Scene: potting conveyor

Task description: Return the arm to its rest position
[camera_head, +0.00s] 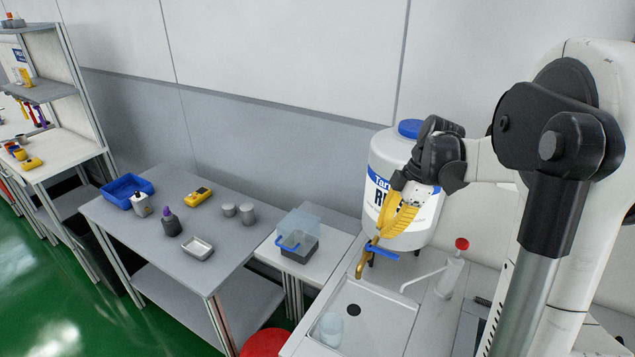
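My gripper (385,232) is in front of a white tank with a blue cap (398,165), at the right of the view. Its yellow fingers point down, close above a brass tap with a blue lever (382,251). I see no object held between the fingers. I cannot tell how far apart they are or whether they touch the lever. My arm (555,130) is bent and reaches in from the right, hiding part of the tank.
A clear cup (331,328) stands in the sink tray (375,311) below the tap. A white bottle with a red top (452,272) stands to the right. A grey table (180,252) with a blue bin (127,190) and several small items is at left. A red round object (265,343) is at the bottom.

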